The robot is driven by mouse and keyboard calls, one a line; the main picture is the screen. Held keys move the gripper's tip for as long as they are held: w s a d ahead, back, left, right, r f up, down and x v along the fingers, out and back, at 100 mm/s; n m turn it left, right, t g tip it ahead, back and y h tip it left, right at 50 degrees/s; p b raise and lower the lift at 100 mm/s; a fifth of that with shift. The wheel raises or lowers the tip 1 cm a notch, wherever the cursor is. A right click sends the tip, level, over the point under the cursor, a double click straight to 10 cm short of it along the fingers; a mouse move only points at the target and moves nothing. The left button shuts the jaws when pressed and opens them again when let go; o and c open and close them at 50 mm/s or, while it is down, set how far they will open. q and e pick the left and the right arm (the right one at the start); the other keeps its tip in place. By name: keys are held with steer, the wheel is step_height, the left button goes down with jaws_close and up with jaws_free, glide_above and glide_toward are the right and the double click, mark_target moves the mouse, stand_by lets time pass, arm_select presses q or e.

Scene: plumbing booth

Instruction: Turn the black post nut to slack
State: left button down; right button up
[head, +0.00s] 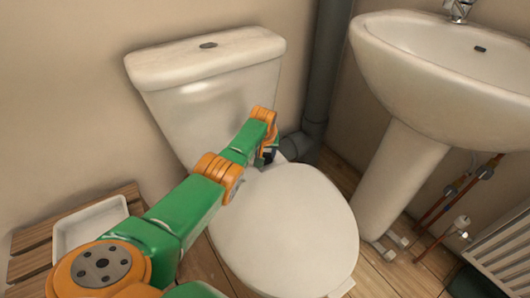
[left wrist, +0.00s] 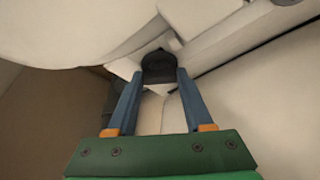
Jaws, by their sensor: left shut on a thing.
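The black post nut (left wrist: 159,67) shows in the left wrist view under the rim of the white toilet. My left gripper (left wrist: 157,78) has its two blue fingers on either side of the nut and is shut on it. In the head view my left arm reaches across to the toilet, and the left gripper (head: 269,155) is low behind the seat, beside the cistern. The nut cannot be made out there. My right gripper is not in view.
The toilet's closed lid (head: 285,225) and the cistern (head: 215,105) are close around the left gripper. A grey waste pipe (head: 322,85) stands behind. A washbasin (head: 440,70) on a pedestal is at right. A slatted wooden stand with a white tray (head: 90,224) is at left.

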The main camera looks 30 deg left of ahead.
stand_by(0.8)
arm_select(q)
steer(key=shift+c, duration=1.4)
jaws_free()
steer(key=shift+r, duration=0.1)
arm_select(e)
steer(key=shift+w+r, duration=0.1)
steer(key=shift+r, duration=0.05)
arm_select(q)
steer(key=shift+r+p, duration=0.2)
steer(key=shift+p, duration=0.2)
steer(key=p+v, duration=0.2)
steer(key=shift+r+p, duration=0.1)
steer(key=shift+p, duration=0.25)
steer(key=p+v, duration=0.4)
steer(key=shift+s+d+r, duration=0.1)
steer(key=shift+s, duration=0.05)
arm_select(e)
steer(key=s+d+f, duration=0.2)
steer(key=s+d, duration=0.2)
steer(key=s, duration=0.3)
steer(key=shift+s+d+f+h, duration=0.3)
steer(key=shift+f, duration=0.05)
